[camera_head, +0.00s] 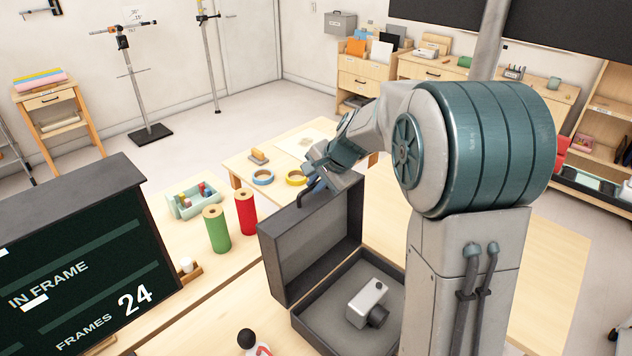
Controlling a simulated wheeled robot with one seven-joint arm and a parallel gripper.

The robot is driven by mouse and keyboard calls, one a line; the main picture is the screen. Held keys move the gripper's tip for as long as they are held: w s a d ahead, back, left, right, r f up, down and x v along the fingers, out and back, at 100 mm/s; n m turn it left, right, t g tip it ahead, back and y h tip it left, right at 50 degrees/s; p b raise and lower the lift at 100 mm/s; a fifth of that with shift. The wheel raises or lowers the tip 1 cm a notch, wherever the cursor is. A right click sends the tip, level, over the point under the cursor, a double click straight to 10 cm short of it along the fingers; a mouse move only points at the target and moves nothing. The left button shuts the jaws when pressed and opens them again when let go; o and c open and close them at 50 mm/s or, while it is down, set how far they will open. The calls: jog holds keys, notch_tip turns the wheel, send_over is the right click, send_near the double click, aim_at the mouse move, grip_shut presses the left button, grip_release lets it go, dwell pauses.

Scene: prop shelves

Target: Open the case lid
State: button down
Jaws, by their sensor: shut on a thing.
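The dark grey case (312,338) stands on the wooden table, with a light camera (367,302) lying inside its grey-lined base. Its lid (310,240) is raised, standing roughly upright along the far left side of the base. My gripper (309,187) is at the lid's top edge, shut on the dark lid handle (305,198). The fingertips are small in this view and partly hard to make out. My arm hides the right part of the case.
A green spool (217,230) and a red spool (246,212) stand left of the lid. A dark board (80,262) stands at the left. The table right of my arm looks clear.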

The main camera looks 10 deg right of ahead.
jog(key=c, duration=1.5)
grip_release()
jog(key=shift+w+d+r, duration=0.2)
jog(key=shift+d, duration=0.05)
jog(key=shift+a, duration=0.15)
jog(key=shift+s, duration=0.1)
jog(key=b+v, duration=0.2)
jog(key=v, duration=1.1)
jog(key=shift+s+r+b, duration=0.2)
jog(key=shift+r+b, duration=0.1)
jog(key=shift+b, duration=0.05)
